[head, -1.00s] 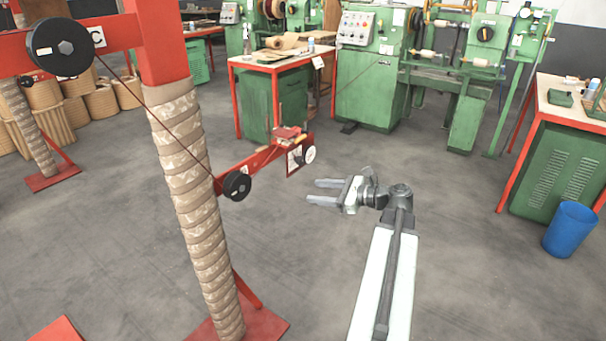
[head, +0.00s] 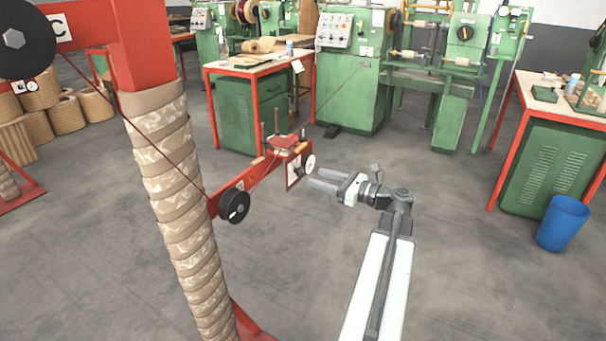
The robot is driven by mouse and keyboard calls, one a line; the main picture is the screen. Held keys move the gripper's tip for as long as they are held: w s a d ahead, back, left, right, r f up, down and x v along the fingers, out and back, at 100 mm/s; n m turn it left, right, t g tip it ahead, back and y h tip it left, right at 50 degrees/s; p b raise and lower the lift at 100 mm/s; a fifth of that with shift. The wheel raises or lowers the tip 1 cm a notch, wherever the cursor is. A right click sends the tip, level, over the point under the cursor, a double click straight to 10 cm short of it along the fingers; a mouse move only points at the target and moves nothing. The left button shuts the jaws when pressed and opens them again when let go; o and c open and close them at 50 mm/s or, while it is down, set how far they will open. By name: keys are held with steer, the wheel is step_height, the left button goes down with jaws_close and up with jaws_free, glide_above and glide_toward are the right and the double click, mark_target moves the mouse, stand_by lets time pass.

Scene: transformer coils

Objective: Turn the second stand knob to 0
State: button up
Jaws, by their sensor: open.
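A red stand with a wrapped tan column (head: 170,190) fills the left side of the head view. Its red arm (head: 262,172) reaches out to the right from the column.
A black pulley (head: 234,206) sits on the red arm, and a larger black wheel (head: 26,38) is at upper left. A red-framed table (head: 232,66) and green machines (head: 348,80) stand behind. A blue bin (head: 563,224) is at right. The grey floor between is clear.

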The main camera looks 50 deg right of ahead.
mark_target(304, 173)
steer(key=x, duration=0.5)
steer(key=shift+w, duration=0.3)
jaws_close()
steer(key=n, duration=0.4)
steer(key=shift+n, duration=0.4)
steer(key=n, duration=0.5)
steer(key=shift+n, duration=0.3)
steer(key=n, duration=0.9)
steer(key=shift+n, duration=0.4)
